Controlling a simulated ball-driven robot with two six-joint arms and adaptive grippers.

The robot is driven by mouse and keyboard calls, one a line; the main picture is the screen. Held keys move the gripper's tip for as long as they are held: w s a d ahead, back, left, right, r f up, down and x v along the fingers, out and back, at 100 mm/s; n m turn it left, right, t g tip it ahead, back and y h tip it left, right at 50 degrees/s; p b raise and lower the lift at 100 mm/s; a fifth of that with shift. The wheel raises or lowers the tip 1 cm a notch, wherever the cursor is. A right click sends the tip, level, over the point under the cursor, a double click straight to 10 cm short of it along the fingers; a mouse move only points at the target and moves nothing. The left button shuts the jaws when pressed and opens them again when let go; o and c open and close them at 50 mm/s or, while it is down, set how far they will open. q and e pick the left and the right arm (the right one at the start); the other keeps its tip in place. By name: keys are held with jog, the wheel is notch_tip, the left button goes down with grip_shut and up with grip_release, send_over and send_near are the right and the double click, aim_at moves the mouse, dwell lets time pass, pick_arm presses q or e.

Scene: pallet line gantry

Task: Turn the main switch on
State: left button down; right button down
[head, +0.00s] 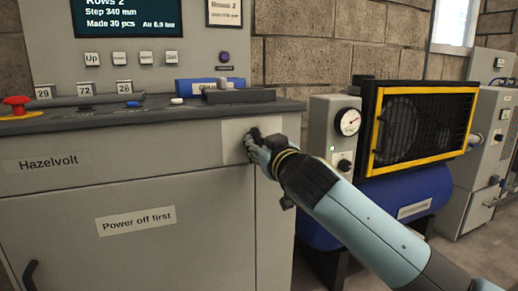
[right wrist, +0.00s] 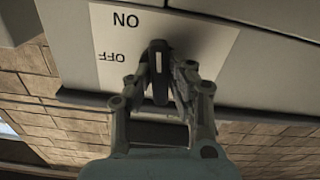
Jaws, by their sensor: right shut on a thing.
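The main switch is a black handle with a pale mark (right wrist: 158,60) on a light plate (head: 234,137) on the front of the grey cabinet. In the right wrist view the plate (right wrist: 115,65) reads ON and OFF, with the letters upside down. The handle stands about upright in that picture; I cannot tell surely which label it points to. My right gripper (head: 254,142) is at the plate and hides the handle in the head view. In the right wrist view its fingers (right wrist: 162,78) are shut on the handle from both sides. My left gripper is not in view.
The grey cabinet (head: 150,250) has a dark worktop with a red mushroom button (head: 17,104) and number tags. A screen (head: 125,17) and several buttons are above. A pressure gauge (head: 347,121), a yellow-framed grille (head: 376,120) and a blue tank (head: 425,190) stand to the right.

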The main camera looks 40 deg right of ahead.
jog(key=shift+f+m, duration=0.15)
jog(key=shift+m, duration=0.95)
jog(key=c, duration=1.2)
grip_release()
jog(key=shift+c, duration=0.2)
jog(key=shift+s, duration=0.1)
jog(key=v, duration=1.2)
